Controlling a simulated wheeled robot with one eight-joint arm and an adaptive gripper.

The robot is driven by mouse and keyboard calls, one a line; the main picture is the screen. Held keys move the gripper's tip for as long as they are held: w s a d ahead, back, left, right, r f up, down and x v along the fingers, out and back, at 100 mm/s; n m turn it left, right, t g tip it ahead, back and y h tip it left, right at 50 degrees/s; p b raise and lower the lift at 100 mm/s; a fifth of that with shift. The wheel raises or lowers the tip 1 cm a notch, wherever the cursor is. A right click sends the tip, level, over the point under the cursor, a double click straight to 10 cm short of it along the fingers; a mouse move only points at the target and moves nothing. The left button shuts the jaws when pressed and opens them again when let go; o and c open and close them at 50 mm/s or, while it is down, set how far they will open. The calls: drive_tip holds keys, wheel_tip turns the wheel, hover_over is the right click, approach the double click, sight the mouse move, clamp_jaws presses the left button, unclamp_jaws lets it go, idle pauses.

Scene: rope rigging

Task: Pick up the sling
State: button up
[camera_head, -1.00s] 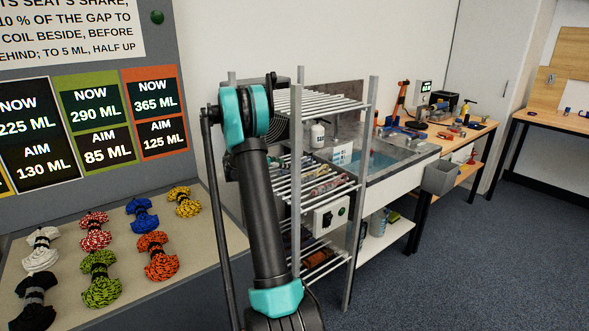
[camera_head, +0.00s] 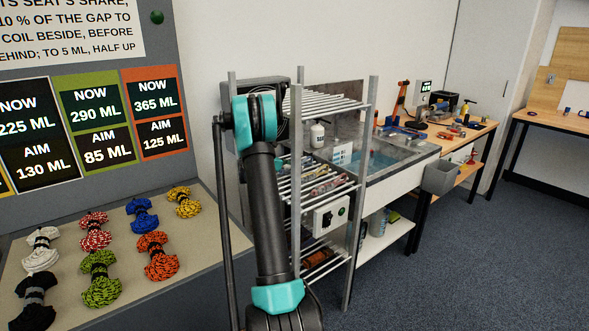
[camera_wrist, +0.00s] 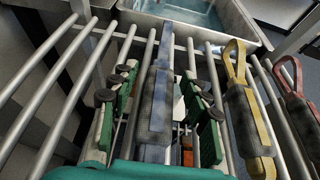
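In the wrist view, a blue-grey sling (camera_wrist: 156,105) with a dark sleeve lies lengthwise on a rack of metal bars (camera_wrist: 74,85). A yellow sling (camera_wrist: 243,120) with a dark sleeve and a looped end lies to its right. A red sling (camera_wrist: 297,105) lies at the far right edge. My gripper (camera_wrist: 158,88) is open, with one green, black-padded finger on each side of the blue-grey sling. Gaps show between the fingers and this sling. In the head view, my gripper is hidden behind my arm and the rack.
The metal shelf rack (camera_head: 296,190) has upright posts close to my arm. A sink (camera_head: 385,155) stands beyond it. Several rope coils (camera_head: 100,278) lie on a board at the left. The floor (camera_head: 480,270) at right is clear.

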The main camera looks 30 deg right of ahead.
clamp_jaws()
